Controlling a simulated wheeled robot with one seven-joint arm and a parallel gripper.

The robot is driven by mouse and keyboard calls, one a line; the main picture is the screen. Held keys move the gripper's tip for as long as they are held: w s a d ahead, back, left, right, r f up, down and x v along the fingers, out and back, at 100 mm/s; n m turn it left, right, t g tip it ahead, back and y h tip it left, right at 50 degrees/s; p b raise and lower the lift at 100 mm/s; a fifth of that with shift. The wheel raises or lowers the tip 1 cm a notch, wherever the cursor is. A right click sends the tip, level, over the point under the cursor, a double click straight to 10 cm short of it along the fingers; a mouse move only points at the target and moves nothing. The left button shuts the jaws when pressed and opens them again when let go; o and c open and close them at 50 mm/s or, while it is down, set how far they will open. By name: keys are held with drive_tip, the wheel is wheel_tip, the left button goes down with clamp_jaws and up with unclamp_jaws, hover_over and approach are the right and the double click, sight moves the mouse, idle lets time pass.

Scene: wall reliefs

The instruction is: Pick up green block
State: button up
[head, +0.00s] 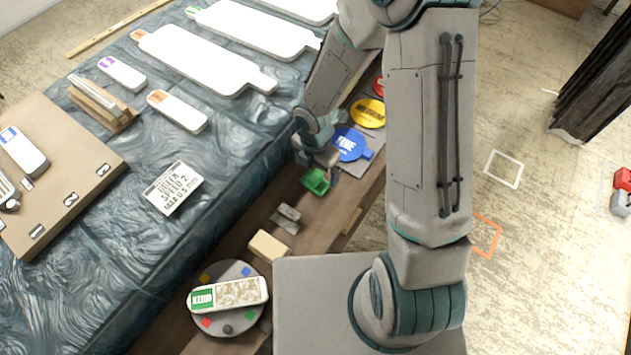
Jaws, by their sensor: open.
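The green block (315,182) lies on the brown wooden strip beside the blue patterned surface, near the middle of the head view. It looks like a small green piece with a raised edge. My gripper (322,170) is open and points down right at the block, with its fingers close to the block's upper side. The fingers partly cover the block's far edge. I cannot tell whether they touch it or are around it.
A grey block (287,217) and a beige block (269,246) lie nearer. A round grey plate (203,324) carries a labelled bar. A paper card (174,188) lies left.

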sight(315, 176)
drive_tip(key=shift+w+f+b, duration=0.15)
drive_tip(key=shift+f, duration=1.2)
drive_tip(key=shift+w+f+b, duration=0.1)
drive_tip(key=shift+f+b, duration=0.05)
drive_tip(key=shift+f, duration=1.15)
drive_tip(key=c, duration=1.1)
